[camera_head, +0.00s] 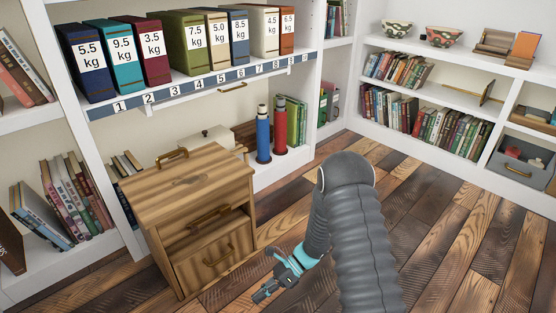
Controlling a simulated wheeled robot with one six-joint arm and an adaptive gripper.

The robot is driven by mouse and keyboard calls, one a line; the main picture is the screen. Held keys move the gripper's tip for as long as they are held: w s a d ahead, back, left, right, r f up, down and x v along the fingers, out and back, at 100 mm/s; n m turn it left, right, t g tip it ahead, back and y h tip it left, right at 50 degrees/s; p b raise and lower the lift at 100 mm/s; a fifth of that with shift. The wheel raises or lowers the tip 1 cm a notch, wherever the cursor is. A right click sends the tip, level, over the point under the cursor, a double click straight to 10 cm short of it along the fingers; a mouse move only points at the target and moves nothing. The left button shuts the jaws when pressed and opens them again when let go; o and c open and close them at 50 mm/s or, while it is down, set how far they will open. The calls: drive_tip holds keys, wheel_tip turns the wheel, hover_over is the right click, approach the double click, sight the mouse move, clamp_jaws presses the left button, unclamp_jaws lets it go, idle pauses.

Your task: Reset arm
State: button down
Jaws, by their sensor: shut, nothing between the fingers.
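My arm reaches from the lower right of the head view and bends down to my gripper (270,290), which is low over the floor near the bottom edge. The gripper is shut and holds nothing. A wooden cabinet (190,190) with drawers stands to its left, a short way off. The cabinet has a brass handle (172,158) on its top and more brass handles on its front.
A shelf with a numbered strip (205,83) holds several weight-labelled binders. A blue bottle (263,134) and a red one (280,125) stand behind the cabinet. Bookcases line the walls, with two bowls (444,37) at the upper right. The plank floor (440,235) at right is clear.

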drive_tip(key=s+d+r+n+t+h+p, duration=0.2)
drive_tip(key=d+r, duration=0.5)
drive_tip(key=r, duration=0.8)
drive_tip(key=s+d+r+n+t+h+p, duration=0.2)
drive_tip(key=s+d+r+n+t+h, duration=0.3)
drive_tip(key=r, duration=1)
drive_tip(key=s+d+r+n+t+h+p, duration=0.2)
drive_tip(key=s+d+r+n+t, duration=0.3)
drive_tip(key=s+d+r+n, duration=0.4)
wheel_tip(320, 180, up, 6)
drive_tip(key=shift+f+n+h, duration=0.1)
drive_tip(key=shift+n+h, duration=0.6)
drive_tip(key=shift+h, duration=0.1)
